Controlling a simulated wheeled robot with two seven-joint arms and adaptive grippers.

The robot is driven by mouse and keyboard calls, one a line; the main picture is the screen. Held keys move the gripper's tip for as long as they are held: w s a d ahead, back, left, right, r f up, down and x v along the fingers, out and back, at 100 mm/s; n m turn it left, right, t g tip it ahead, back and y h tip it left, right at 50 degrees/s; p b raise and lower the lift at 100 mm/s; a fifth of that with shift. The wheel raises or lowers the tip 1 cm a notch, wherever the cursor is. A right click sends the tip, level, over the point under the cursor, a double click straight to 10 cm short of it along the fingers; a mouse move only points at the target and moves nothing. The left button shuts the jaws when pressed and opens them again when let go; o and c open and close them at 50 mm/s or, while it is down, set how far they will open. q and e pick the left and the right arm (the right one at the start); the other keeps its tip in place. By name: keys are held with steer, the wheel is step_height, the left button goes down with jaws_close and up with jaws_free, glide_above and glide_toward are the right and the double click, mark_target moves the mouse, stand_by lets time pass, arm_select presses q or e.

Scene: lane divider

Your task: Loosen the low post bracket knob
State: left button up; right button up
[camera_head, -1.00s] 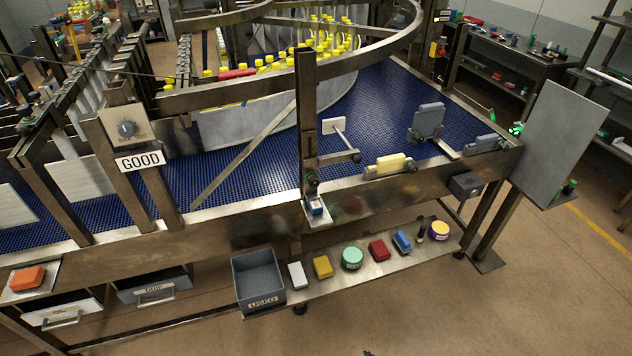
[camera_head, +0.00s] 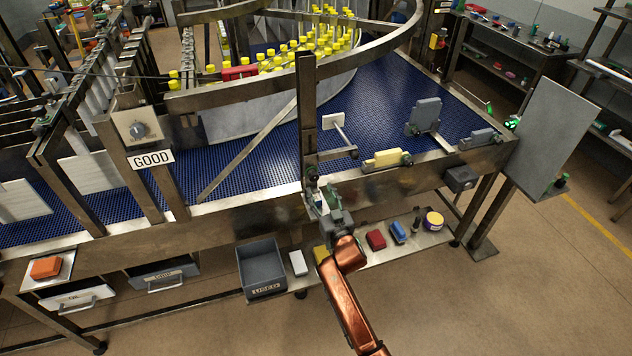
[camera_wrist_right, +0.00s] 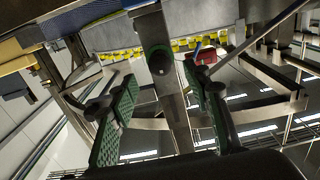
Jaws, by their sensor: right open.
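The upright metal post (camera_head: 307,110) stands at the front edge of the blue conveyor. The low bracket knob (camera_head: 311,172) is small and dark, near the post's foot. In the right wrist view the knob (camera_wrist_right: 160,60) is round and dark with a green rim. My right gripper (camera_head: 323,198) is just below and in front of it in the head view. Its green-padded fingers (camera_wrist_right: 160,78) are apart, one on each side of the post in the wrist view, with the knob showing between them. I cannot tell whether they touch it. My left gripper is out of view.
A yellow block (camera_head: 387,159) on the conveyor's front rail is right of the post. Below are the grey USED bin (camera_head: 262,270) and a shelf with a white block (camera_head: 298,262), a red block (camera_head: 376,239) and others. The floor in front is clear.

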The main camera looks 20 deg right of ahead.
mark_target(315, 180)
steer(key=w, duration=0.5)
steer(key=shift+w+a, duration=0.1)
steer(key=shift+w, duration=0.3)
steer(key=shift+c, duration=0.3)
steer(key=c, duration=1.1)
